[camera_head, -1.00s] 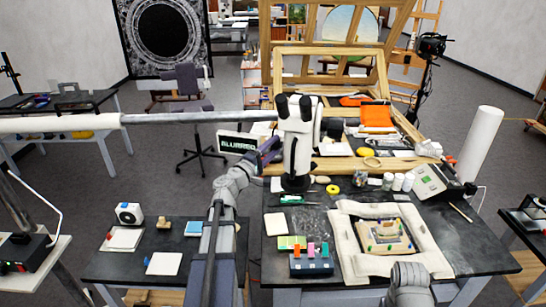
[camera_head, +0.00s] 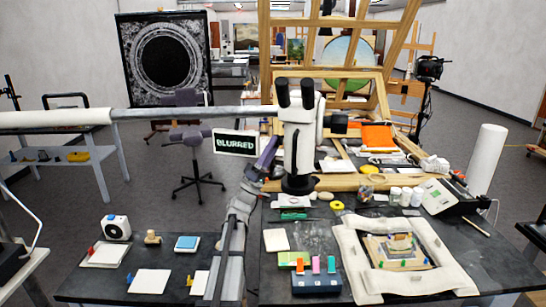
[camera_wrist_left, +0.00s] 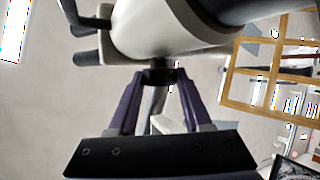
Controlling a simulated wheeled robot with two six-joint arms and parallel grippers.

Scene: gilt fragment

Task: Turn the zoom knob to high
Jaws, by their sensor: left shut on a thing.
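The white microscope (camera_head: 303,135) with two dark eyepieces stands upright on the dark work table (camera_head: 440,290). My left gripper (camera_head: 268,155) reaches up to the left side of its head. In the left wrist view, the purple fingers of the left gripper (camera_wrist_left: 157,80) are shut on a small dark knob (camera_wrist_left: 157,66) on the underside of the white microscope body (camera_wrist_left: 165,38) as pictured. Any marking on the knob does not show. A small sign (camera_head: 235,143) beside the microscope reads "BLURRED". My right gripper is not in view.
A gilt fragment (camera_head: 398,248) lies inside a pale padded frame (camera_head: 360,276) at the right. A blue block with coloured pegs (camera_head: 316,283) sits before the microscope. Jars (camera_head: 405,196) and a white roll (camera_head: 487,165) stand right. A pale horizontal arm (camera_head: 180,113) extends left of the microscope.

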